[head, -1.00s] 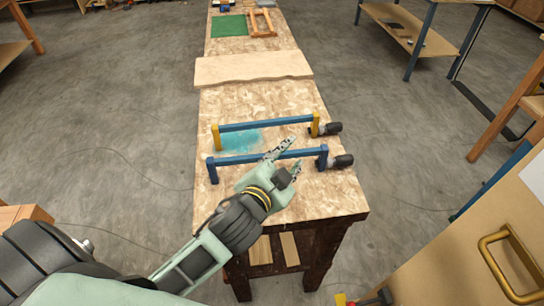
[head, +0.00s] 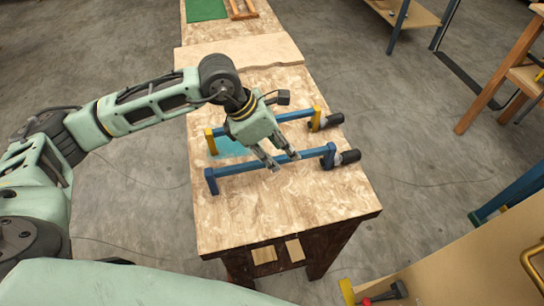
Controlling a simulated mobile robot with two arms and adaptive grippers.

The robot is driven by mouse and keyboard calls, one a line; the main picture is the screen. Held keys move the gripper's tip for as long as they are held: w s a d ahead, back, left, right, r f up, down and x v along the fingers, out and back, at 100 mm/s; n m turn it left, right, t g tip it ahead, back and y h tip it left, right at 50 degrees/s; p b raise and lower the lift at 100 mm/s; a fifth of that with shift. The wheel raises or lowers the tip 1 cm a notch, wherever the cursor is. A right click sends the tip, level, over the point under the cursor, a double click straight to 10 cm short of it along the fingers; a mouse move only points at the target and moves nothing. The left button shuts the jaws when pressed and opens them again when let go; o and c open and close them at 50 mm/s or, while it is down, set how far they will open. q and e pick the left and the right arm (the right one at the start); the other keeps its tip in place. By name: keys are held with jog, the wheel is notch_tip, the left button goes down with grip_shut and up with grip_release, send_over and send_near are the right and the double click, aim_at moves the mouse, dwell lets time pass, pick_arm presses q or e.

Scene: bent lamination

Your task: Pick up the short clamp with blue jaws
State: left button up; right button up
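The clamp with blue jaws (head: 237,168) lies on the near part of the workbench, its blue bar running left to right. Its black handle (head: 347,158) is at the right end. My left gripper (head: 285,161) is open, with its two fingertips apart along the middle of this blue bar, overlapping it in the view. I cannot tell whether they touch it. A second clamp with yellow jaws (head: 211,142) and a blue bar lies just behind, partly hidden by the gripper. My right gripper is not in view.
The wooden workbench (head: 300,210) is clear in front of the clamps. A pale board (head: 265,48) lies across it behind them, with a green mat (head: 205,10) farther back. A brown panel (head: 455,260) and a black and red handle (head: 385,294) are at lower right.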

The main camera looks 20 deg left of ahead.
aim_at(278, 158)
pick_arm(q)
jog(key=shift+w+a+f+y, duration=0.15)
jog(key=shift+a+y, duration=0.1)
jog(key=shift+a, duration=0.35)
jog(key=shift+w+a+r+y, duration=0.15)
jog(key=shift+a+y, duration=0.1)
jog(key=shift+a, duration=0.35)
jog(key=shift+w+a+f, duration=0.1)
jog(key=shift+a+f, duration=0.1)
jog(key=shift+f, duration=0.1)
jog(key=p+x, duration=0.3)
jog(key=x, duration=0.3)
jog(key=shift+d+f, duration=0.1)
jog(key=shift+f, duration=0.1)
jog(key=shift+w+d+f, duration=0.1)
jog(key=shift+d+f, duration=0.1)
jog(key=shift+f, duration=0.3)
jog(key=c, duration=0.8)
jog(key=shift+r, duration=0.15)
grip_shut()
